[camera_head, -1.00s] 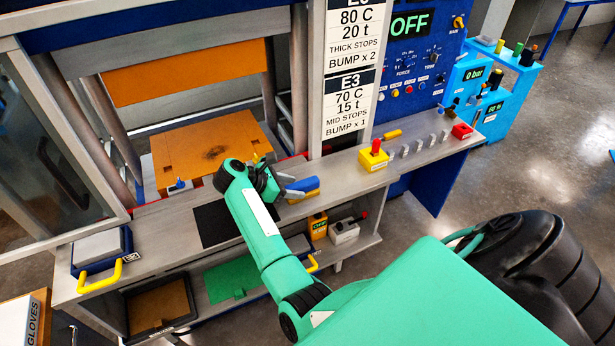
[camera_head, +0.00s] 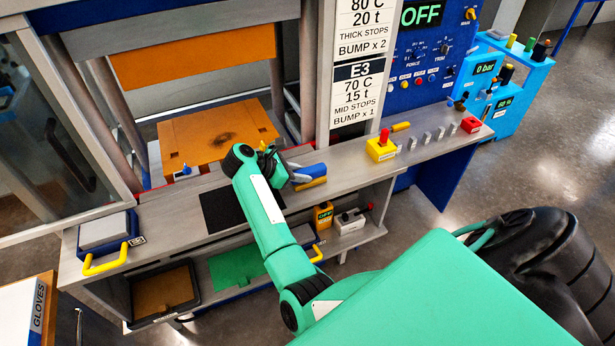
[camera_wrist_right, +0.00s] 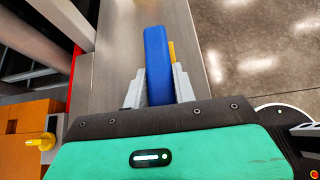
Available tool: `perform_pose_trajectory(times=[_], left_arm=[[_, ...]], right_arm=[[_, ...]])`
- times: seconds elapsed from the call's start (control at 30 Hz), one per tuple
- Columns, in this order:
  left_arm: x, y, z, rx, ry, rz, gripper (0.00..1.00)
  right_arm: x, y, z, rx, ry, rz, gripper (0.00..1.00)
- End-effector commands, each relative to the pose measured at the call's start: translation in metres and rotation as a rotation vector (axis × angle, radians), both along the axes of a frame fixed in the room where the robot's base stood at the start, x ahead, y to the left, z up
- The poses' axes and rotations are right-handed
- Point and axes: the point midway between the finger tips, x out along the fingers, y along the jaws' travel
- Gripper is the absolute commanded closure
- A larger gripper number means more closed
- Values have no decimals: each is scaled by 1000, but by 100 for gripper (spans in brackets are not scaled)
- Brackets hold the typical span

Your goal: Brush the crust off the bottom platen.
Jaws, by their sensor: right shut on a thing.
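The bottom platen (camera_head: 195,140) is an orange plate inside the press, with a dark, roughly round crust (camera_head: 222,139) near its middle. My right gripper (camera_head: 299,174) is over the grey ledge in front of the press, to the right of the platen. It is shut on a blue block-like handle, apparently the brush (camera_head: 313,170), with a yellow part (camera_head: 313,183) along its lower side. In the right wrist view the blue handle (camera_wrist_right: 157,55) stands between the two grey fingers. I cannot tell if the brush touches the ledge. My left gripper is out of view.
The orange upper platen (camera_head: 190,52) hangs above. A black mat (camera_head: 224,207) lies on the ledge; a yellow box with a red button (camera_head: 381,147) stands to the right. The glazed door (camera_head: 55,130) is at left.

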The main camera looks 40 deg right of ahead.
Motion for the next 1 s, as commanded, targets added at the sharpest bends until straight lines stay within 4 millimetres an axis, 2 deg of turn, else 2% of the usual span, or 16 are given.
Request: perform_pose_trajectory(times=[0.7, 1.0], left_arm=[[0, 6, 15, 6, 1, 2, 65], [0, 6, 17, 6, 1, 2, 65]], right_arm=[[0, 0, 60, -1, -2, -2, 100], [0, 2, 73, 4, -2, 0, 100]])
